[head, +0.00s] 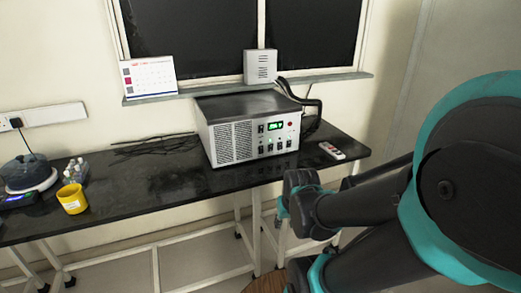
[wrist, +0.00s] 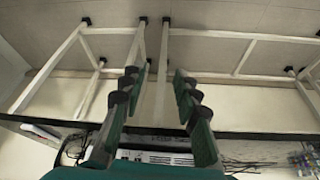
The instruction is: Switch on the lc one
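A white and grey instrument box (head: 248,128) with a dark top sits on the black bench. Its front has a vent grille, a lit green display (head: 275,126), a small red light or button (head: 290,124) and a row of black switches (head: 275,147). Switch labels and positions are too small to read. The box also shows, upside down, at the bottom of the wrist view (wrist: 152,156), partly hidden by my gripper. My gripper (wrist: 159,76) is open and empty, its fingers wide apart. In the head view my arm's end is in front of the bench, lower right of the box, not touching it.
The black bench (head: 165,185) has a clear front. A yellow cup (head: 72,198), small bottles (head: 75,170) and a round device (head: 28,173) stand at left. A white and red power strip (head: 331,151) lies right of the box. Cables run behind it.

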